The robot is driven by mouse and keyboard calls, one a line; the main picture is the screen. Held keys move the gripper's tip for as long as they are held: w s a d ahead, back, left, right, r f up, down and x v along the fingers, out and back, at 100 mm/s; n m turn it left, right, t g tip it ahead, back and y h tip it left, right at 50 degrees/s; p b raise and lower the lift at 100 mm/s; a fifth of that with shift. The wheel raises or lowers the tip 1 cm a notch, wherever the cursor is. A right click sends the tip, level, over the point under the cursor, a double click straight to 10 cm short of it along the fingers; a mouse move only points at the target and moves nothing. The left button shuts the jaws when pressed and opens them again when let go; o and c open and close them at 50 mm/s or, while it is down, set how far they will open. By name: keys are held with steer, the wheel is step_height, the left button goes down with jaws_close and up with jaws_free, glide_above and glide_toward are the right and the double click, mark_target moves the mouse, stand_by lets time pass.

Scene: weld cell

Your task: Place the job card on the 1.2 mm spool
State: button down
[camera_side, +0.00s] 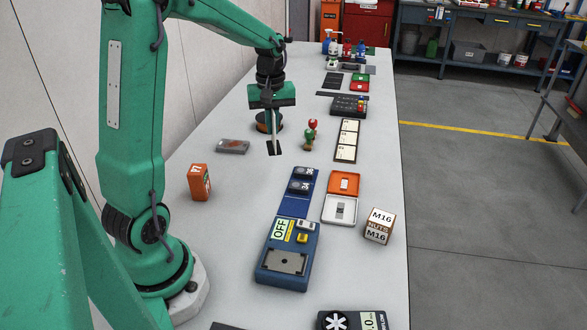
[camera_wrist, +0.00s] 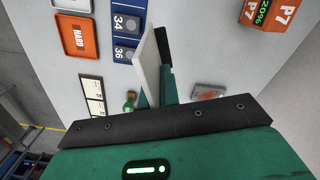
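The job card (camera_side: 279,123) looks like a thin white sheet, seen nearly edge-on below my gripper in the side view. In the wrist view the white card (camera_wrist: 149,68) stands between the fingers, and my gripper (camera_wrist: 156,90) appears shut on it. My gripper (camera_side: 278,108) points down above the bench. A dark round spool with a copper-brown part (camera_side: 263,127) sits just behind and left of the card, partly covered by my gripper. Its label cannot be read, so its size cannot be told. I do not make it out in the wrist view.
An orange P7 box (camera_side: 200,182), blue socket tray (camera_side: 298,192) and M16 box (camera_side: 379,226) stand nearer.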

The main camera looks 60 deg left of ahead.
steer(key=w+a+r+n, duration=0.1)
steer(key=w+a+n, duration=0.5)
steer(key=n, duration=0.7)
steer(key=w+a+r+n, duration=0.2)
steer(key=w+a+n, duration=0.5)
steer(key=n, duration=0.7)
steer(key=shift+w+a+r, duration=0.2)
steer(key=shift+w+a, duration=0.05)
steer(key=shift+a, duration=0.7)
glide_above(264, 122)
step_height(264, 122, down, 7)
steer(key=shift+f, duration=2)
steer(key=shift+f, duration=0.15)
